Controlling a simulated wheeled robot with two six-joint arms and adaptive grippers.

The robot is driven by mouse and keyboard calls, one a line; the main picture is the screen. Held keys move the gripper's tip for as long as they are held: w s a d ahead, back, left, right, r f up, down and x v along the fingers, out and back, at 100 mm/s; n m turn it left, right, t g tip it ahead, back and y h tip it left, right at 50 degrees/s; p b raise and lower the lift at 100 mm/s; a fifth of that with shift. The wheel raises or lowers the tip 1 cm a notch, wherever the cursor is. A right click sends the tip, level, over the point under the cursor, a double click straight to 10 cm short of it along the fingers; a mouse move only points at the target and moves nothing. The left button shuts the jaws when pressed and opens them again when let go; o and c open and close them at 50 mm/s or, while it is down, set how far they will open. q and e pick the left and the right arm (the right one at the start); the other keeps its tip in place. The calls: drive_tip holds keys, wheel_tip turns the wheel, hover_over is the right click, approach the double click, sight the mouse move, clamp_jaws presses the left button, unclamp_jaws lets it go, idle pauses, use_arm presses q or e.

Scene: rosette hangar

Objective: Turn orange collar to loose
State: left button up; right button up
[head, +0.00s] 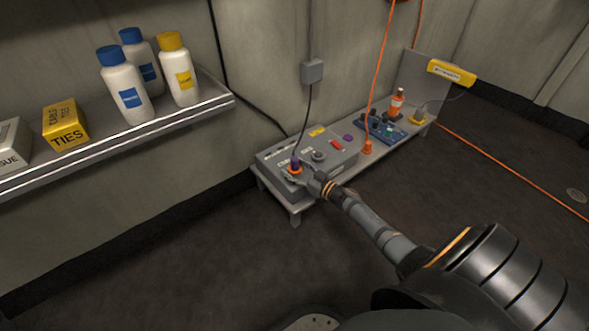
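The orange collar (295,169) sits at the base of a purple plug (295,160) on the front left of a grey box (338,155). A dark cable runs up from the plug to a grey wall box. My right gripper (298,176) reaches in from the lower right, with its fingertips at the collar and partly over it. It is too small to tell whether the fingers are closed on the collar or only beside it. The markings near the collar are too small to read. My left gripper is not in view.
The grey box stands on a low bench (385,163), with a red switch and a dark knob on top. Farther right are an orange plug (367,147), a blue board (384,129) and an orange bottle (396,103). A shelf (130,136) with bottles juts out at left.

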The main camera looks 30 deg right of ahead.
drive_tip(key=v, duration=1.2)
